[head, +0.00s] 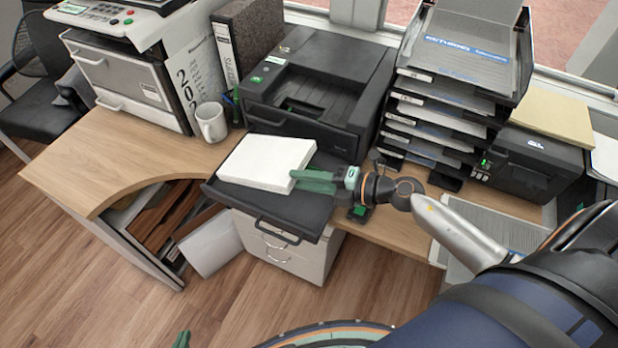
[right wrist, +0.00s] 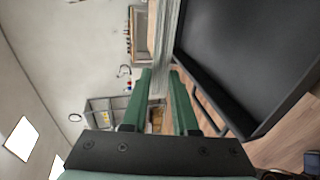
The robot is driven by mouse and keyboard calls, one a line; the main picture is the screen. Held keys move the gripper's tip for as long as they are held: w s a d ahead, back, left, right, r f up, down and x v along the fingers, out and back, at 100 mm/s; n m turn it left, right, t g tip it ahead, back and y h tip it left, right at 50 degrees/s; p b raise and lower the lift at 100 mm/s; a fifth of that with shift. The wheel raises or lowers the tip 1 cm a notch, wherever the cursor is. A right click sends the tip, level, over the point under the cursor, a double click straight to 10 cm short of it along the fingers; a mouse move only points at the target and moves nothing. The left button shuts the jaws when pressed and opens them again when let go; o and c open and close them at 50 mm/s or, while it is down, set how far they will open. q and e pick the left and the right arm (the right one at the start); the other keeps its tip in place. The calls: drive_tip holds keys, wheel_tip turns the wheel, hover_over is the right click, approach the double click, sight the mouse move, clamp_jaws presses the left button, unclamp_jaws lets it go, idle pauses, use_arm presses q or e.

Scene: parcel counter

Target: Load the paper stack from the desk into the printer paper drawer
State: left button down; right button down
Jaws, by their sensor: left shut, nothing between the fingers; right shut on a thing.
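The white paper stack (head: 266,160) is over the rear left part of the open black paper drawer (head: 285,208), which sticks out from the front of the black printer (head: 325,80). My right gripper (head: 314,182) is shut on the stack's right edge. In the right wrist view, the stack (right wrist: 166,45) shows edge-on between the green fingers (right wrist: 163,105), with the drawer (right wrist: 240,55) beside it. I cannot tell whether the stack touches the drawer floor. My left gripper (head: 182,340) shows only as a green tip at the bottom edge; it is shut and empty.
A white mug (head: 211,122) and a binder (head: 247,42) stand left of the printer. A large copier (head: 135,75) is further left. Stacked letter trays (head: 440,115) and a small black label printer (head: 530,162) stand to the right. The desk's left part (head: 130,165) is clear.

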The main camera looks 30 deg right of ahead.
drive_tip(key=shift+w+a+f+b, duration=0.25)
drive_tip(key=shift+f+b, duration=0.35)
drive_tip(key=shift+f, duration=0.3)
drive_tip(key=shift+w+a+f+b, duration=0.15)
drive_tip(key=shift+w+f+b, duration=0.15)
drive_tip(key=shift+f+b, duration=0.5)
drive_tip(key=shift+w+a+f+b, duration=0.25)
drive_tip(key=shift+f+b, duration=0.2)
drive_tip(key=shift+f, duration=0.6)
drive_tip(key=c, duration=0.6)
unclamp_jaws()
drive_tip(key=shift+s+f, duration=0.1)
drive_tip(key=shift+f, duration=0.1)
drive_tip(key=shift+d+r, duration=0.1)
